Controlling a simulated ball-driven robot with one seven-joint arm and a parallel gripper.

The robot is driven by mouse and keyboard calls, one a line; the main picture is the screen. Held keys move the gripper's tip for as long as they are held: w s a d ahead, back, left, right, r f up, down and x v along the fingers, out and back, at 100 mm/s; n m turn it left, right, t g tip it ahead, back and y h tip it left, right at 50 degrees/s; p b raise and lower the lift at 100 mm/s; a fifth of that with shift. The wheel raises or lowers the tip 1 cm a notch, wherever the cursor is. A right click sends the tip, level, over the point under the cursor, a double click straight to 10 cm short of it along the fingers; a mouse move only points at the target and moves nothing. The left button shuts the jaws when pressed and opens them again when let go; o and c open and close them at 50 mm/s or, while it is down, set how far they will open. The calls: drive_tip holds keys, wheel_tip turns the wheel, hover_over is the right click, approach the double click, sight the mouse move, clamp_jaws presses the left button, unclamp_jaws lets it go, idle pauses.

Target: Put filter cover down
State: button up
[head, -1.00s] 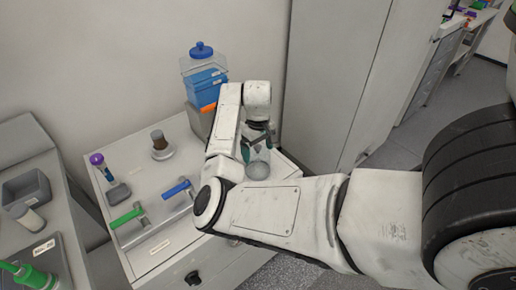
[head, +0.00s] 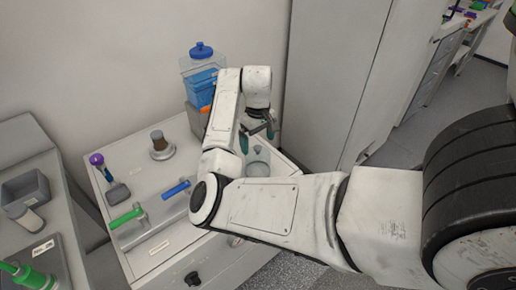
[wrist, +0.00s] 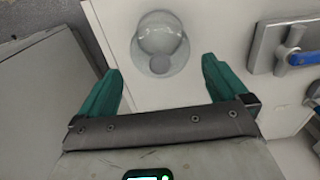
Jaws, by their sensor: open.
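The filter cover looks like a clear glass dome with a small knob (head: 257,163). It stands on the right part of the white cabinet top, and it also shows in the wrist view (wrist: 161,45). My gripper (head: 257,135) is just behind and above the cover in the head view. In the wrist view my gripper (wrist: 163,75) has its two green fingers spread wide, with nothing between them. The cover lies beyond the fingertips, apart from them. My arm hides part of the cabinet top.
A blue-handled valve (head: 176,188) and a green-handled valve (head: 127,218) sit on the cabinet top (head: 180,150). A brown-topped fitting (head: 158,140) and a blue container (head: 205,85) stand at the back. A tall grey cabinet (head: 335,70) rises at the right.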

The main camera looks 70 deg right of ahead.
wheel_tip(320, 180, up, 8)
drive_tip(key=f+h, duration=0.1)
drive_tip(key=s+a+f+h, duration=0.1)
drive_tip(key=f, duration=0.1)
drive_tip(key=s+a+f+h, duration=0.1)
drive_tip(key=f, duration=0.1)
drive_tip(key=shift+s+a+g, duration=0.1)
drive_tip(key=shift+g, duration=0.3)
drive_tip(key=s+a+f+n+y, duration=0.1)
drive_tip(key=s+a+f+n, duration=0.1)
drive_tip(key=a, duration=0.8)
drive_tip(key=s+a+f+n+t+y, duration=0.1)
drive_tip(key=s+a+f, duration=0.3)
drive_tip(key=a+f, duration=0.3)
drive_tip(key=s+a+f+n, duration=0.2)
drive_tip(key=a+f, duration=0.3)
drive_tip(key=a, duration=0.7)
drive_tip(key=shift+s+a+n+t+y, duration=0.3)
drive_tip(key=shift+s+a+t+y, duration=0.1)
drive_tip(key=shift+s, duration=0.45)
